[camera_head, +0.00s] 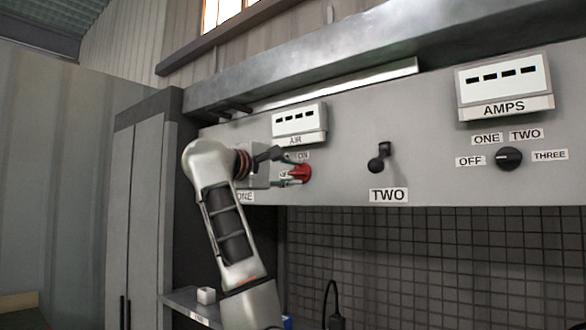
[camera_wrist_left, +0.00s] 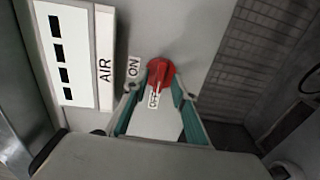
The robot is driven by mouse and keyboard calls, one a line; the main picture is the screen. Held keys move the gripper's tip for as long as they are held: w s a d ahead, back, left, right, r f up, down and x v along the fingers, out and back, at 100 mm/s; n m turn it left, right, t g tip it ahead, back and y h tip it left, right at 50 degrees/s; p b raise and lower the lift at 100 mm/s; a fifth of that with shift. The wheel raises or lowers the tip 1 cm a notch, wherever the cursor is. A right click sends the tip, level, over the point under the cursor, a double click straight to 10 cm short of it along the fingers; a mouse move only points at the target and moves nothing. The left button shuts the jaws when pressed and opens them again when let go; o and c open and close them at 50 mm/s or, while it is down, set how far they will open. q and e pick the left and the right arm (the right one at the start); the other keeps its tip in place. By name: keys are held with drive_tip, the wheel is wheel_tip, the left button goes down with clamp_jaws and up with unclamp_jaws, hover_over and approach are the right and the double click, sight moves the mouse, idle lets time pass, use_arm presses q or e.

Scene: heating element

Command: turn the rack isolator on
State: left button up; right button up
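The red rotary switch (camera_head: 300,173) sits on the grey panel below the AIR meter, with ON and OFF labels beside it. In the left wrist view the red switch (camera_wrist_left: 160,74) has its handle pointing towards the OFF label (camera_wrist_left: 153,98); the ON label (camera_wrist_left: 133,68) is to its left. My left gripper (camera_head: 296,169) reaches in from the left in the head view. Its green-lined fingers (camera_wrist_left: 156,88) are spread apart, one on each side of the switch, with the tips close to it. Contact cannot be told. My right gripper is not in view.
The AIR meter (camera_head: 299,122) is just above my left gripper. A black lever (camera_head: 379,158) above the TWO label and a black selector knob (camera_head: 508,158) below the AMPS meter (camera_head: 504,86) stick out further right. Panel space between is clear.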

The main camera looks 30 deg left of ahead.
use_arm(q)
drive_tip(key=shift+w, duration=0.3)
clamp_jaws()
